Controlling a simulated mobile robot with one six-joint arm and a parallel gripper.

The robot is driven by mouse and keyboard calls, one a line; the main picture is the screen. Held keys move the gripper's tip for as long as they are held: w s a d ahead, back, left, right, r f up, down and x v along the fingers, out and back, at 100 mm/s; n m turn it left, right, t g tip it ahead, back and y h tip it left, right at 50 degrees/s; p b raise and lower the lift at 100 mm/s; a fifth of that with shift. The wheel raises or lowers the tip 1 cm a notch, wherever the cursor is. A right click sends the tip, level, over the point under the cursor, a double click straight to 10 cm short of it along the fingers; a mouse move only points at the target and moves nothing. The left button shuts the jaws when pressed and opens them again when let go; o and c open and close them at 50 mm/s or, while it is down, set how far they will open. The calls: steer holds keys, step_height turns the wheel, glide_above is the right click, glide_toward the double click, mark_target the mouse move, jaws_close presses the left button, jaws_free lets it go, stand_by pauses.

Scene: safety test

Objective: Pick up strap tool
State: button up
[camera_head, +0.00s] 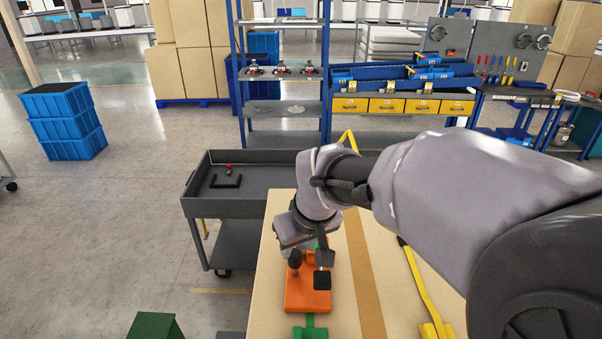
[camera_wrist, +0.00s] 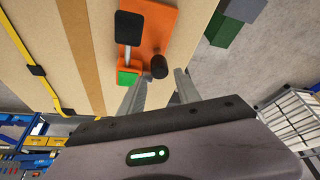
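An orange tool (camera_head: 305,292) lies on the table near its left edge, below my gripper. It carries an upright black knob (camera_head: 295,260), a black pad (camera_head: 322,280) on a lever, and green parts. I take it as the strap tool. My gripper (camera_head: 297,243) is just above its far end, with its fingers mostly hidden in the head view. In the wrist view the orange tool (camera_wrist: 155,25) is ahead, and the fingers (camera_wrist: 159,86) are spread apart and empty. The black knob (camera_wrist: 159,67) appears between and just beyond the fingertips; contact is not visible.
The table (camera_head: 262,300) also bears a green piece (camera_head: 310,330) near the tool and a yellow strap (camera_head: 417,285) to the right. A grey cart (camera_head: 195,205) stands beyond the table's left side. A green box (camera_head: 155,327) is at lower left. Shelves stand behind.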

mark_target(295, 253)
steer(key=shift+x, duration=0.85)
steer(key=b+x, duration=0.2)
steer(key=x, duration=0.2)
steer(key=shift+f, duration=0.25)
steer(key=shift+w, duration=0.2)
steer(key=shift+s+r, duration=0.1)
steer(key=shift+s, duration=0.05)
steer(key=shift+c, duration=1.1)
jaws_close()
